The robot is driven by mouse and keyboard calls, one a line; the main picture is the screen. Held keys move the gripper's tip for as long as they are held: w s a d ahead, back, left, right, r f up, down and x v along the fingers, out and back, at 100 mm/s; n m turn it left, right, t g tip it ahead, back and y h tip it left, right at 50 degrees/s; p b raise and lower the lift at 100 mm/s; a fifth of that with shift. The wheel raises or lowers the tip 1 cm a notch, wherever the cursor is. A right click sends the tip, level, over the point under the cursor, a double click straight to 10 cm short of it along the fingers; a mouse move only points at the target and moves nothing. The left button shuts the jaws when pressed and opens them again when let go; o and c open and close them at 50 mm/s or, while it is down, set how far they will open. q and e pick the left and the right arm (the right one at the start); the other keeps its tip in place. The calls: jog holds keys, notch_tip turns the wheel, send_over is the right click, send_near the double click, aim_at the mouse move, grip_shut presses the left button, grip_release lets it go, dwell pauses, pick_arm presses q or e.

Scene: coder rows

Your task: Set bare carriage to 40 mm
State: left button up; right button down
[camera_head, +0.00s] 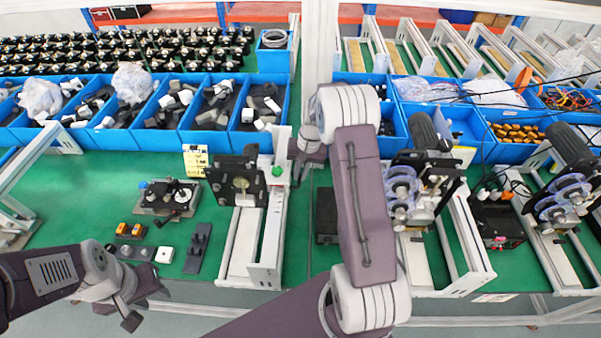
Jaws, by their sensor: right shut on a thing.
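The bare carriage (235,181), a black block with a round brass-coloured centre, sits across the far part of a pale rail frame (242,245) left of centre. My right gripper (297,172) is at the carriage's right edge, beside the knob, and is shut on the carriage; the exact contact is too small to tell. Any scale marks are unreadable. My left gripper (135,304) is low at the left, in front of the bench, apart from the carriage, with its fingers spread and empty.
A small metal fixture (168,196), a white block (165,255) and a black holder (198,247) lie on the green bench. Blue bins (205,105) line the back.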

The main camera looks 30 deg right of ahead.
dwell(0.4)
jog(key=shift+f, duration=0.1)
jog(key=shift+s+a, duration=0.2)
jog(key=shift+s, duration=0.15)
jog(key=c, duration=1.8)
grip_release()
pick_arm(q)
jog(key=shift+s+a, duration=0.2)
jog(key=shift+s, duration=0.1)
pick_arm(e)
jog(key=shift+o, duration=0.2)
jog(key=shift+w, duration=0.1)
jog(key=shift+d, duration=0.1)
